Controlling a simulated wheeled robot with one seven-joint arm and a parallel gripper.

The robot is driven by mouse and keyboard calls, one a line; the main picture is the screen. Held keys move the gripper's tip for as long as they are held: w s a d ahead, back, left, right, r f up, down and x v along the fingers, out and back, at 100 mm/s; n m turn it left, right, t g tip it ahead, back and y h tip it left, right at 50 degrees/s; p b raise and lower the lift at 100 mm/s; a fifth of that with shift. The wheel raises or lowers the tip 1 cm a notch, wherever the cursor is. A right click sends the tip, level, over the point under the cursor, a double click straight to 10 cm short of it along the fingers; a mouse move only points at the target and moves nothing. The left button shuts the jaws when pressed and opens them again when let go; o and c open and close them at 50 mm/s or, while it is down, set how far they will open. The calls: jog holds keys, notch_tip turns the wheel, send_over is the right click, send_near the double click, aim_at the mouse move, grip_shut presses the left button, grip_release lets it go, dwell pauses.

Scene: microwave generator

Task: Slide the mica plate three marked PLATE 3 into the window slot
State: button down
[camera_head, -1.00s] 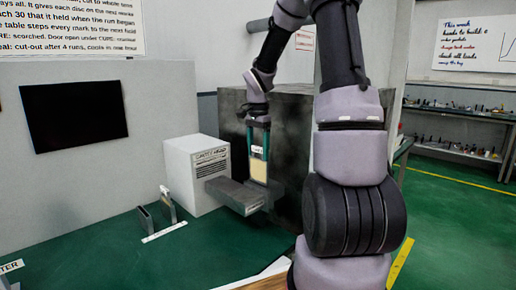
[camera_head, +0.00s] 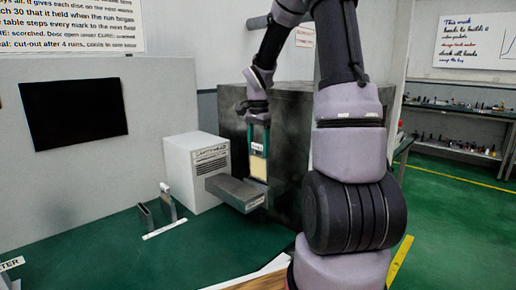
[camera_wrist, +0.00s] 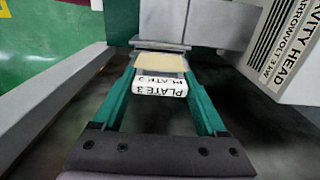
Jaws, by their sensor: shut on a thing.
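My gripper (camera_head: 259,152) points down with its green fingers shut on the mica plate three (camera_head: 258,169), a cream plate with a white label. In the wrist view the label reads PLATE 3, upside down, and the plate (camera_wrist: 160,62) sits between the fingertips (camera_wrist: 163,76). The plate hangs upright at the outer end of the grey metal arm (camera_head: 236,191) that juts from the cavity head. A pale grey edge lies just past the plate's far end in the wrist view. The window slot's opening is not clear, so I cannot tell whether the plate is in it.
The white cavity head box (camera_head: 194,172) stands on the green bench, close left of my gripper. A small grey stand (camera_head: 167,203) stands further left. A large dark cabinet (camera_head: 291,125) is behind my gripper. The green bench top (camera_head: 95,250) at front left is mostly clear.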

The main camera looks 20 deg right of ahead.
aim_at(258, 177)
jog(key=shift+f, duration=3.85)
grip_release()
